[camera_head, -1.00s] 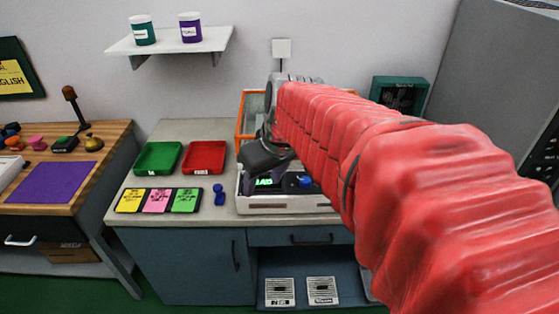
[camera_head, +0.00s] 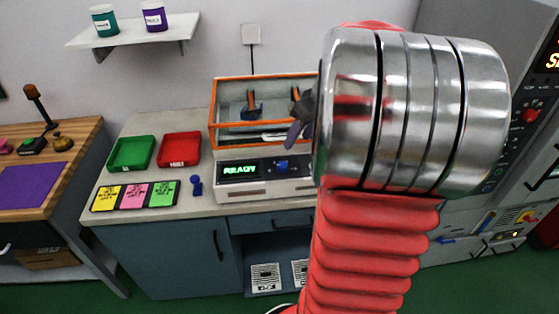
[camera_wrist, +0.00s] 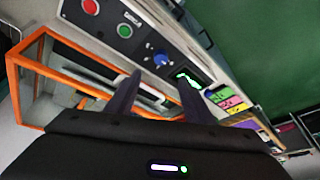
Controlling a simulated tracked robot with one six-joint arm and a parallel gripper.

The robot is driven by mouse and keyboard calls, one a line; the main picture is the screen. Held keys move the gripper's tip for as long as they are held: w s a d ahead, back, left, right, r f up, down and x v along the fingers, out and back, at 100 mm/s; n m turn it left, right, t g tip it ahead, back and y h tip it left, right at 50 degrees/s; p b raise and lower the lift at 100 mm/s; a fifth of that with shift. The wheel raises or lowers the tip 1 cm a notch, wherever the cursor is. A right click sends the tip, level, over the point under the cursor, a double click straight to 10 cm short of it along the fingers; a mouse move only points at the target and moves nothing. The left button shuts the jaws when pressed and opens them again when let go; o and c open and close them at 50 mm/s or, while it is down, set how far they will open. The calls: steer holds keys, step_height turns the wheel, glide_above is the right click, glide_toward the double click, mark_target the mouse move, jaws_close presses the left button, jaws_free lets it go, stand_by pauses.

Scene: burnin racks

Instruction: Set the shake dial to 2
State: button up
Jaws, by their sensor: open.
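The shake machine (camera_head: 262,192) is a white unit with an orange-framed glass chamber (camera_head: 213,112) on top. Its display (camera_head: 240,170) reads READY in green. A blue dial (camera_head: 282,166) sits right of the display; its setting is too small to read. In the wrist view the blue dial (camera_wrist: 161,59) lies beyond my fingertips, with a red button (camera_wrist: 90,7) and a green button (camera_wrist: 125,30) on the same panel. My gripper (camera_wrist: 160,92) is open and empty, apart from the dial. In the head view my gripper is mostly hidden behind my arm; one dark finger shows beside the chamber.
A green tray (camera_head: 111,166) and a red tray (camera_head: 160,163) stand left of the machine. Yellow, pink and green cards (camera_head: 135,195) and a small blue object (camera_head: 196,185) lie in front. A shelf (camera_head: 135,38) hangs above. A grey cabinet (camera_head: 480,215) stands right.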

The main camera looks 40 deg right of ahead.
mark_target(282, 164)
steer(key=shift+f, duration=0.1)
steer(key=x, duration=1.3)
steer(key=shift+w+f, duration=0.1)
steer(key=shift+f, duration=0.25)
steer(key=shift+a, duration=0.15)
steer(key=c, duration=1.1)
